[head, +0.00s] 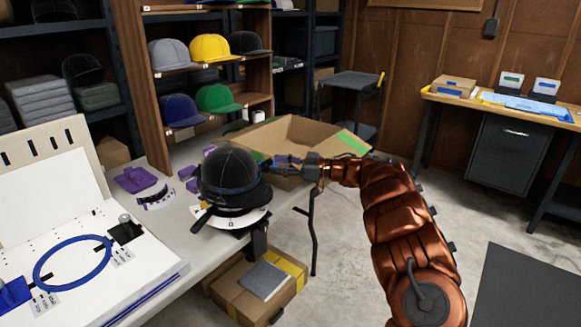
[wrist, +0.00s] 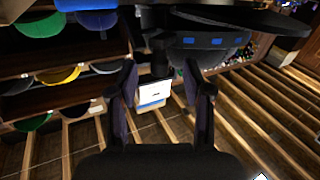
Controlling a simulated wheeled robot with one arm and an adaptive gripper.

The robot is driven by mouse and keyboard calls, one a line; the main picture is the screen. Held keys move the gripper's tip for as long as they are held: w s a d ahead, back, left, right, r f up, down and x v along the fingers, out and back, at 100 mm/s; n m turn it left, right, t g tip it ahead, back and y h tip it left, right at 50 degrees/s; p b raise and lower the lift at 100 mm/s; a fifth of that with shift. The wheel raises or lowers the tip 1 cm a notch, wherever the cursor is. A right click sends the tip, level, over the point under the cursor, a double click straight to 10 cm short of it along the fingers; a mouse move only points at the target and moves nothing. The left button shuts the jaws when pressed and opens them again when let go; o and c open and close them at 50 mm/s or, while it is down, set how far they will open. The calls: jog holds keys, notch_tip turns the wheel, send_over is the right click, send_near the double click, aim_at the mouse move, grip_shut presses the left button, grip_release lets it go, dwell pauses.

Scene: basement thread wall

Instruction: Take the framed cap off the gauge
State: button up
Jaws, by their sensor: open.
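The framed black cap (head: 230,170) sits on the gauge at the table's front edge in the head view, with a dark blue band around it. The gauge (head: 232,218) shows as a pale curved plate under the cap, with a black handle at its left. My gripper (head: 283,161) reaches in from the right, close beside the cap. In the wrist view my gripper (wrist: 160,76) is open, fingers apart. A dark stem and a white-and-blue block (wrist: 153,94) show between the fingers; I cannot tell whether they touch. The dark rim with blue patches (wrist: 210,41) is above.
An open cardboard box (head: 300,135) stands behind my gripper on the table. A white board with a blue hoop (head: 73,262) lies at left. Closed boxes (head: 258,287) stand below the table. A shelf (head: 200,80) of caps is behind. The floor at right is mostly clear.

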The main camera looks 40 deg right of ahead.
jog(key=shift+w+a, duration=0.45)
jog(key=shift+w, duration=0.15)
grip_shut()
dwell(0.3)
